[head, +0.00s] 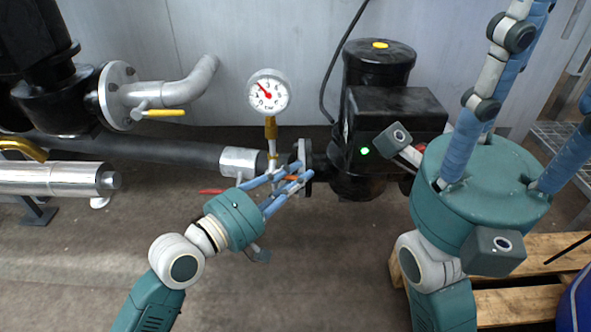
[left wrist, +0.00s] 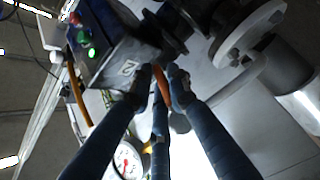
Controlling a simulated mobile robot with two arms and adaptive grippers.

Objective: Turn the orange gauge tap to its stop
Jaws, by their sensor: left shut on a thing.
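The orange gauge tap (head: 291,179) sits below the round white gauge (head: 268,92) and its brass stem (head: 271,130), mostly hidden by my left fingers in the head view. My left gripper (head: 298,181) is shut on it. In the left wrist view the orange lever (left wrist: 162,86) lies between the blue fingertips, and the gauge (left wrist: 128,160) shows at the lower left. The gauge's red needle points to the upper left. My right gripper (head: 480,185) is close to the camera at the right, fingers spread upward, empty as far as seen; their tips are cut off.
A black pump (head: 378,75) with a green light stands right of the gauge. A red lever (head: 212,191) lies left of my left gripper. A pipe with a yellow lever (head: 165,113) is at the upper left. A wooden pallet (head: 520,308) lies at the lower right.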

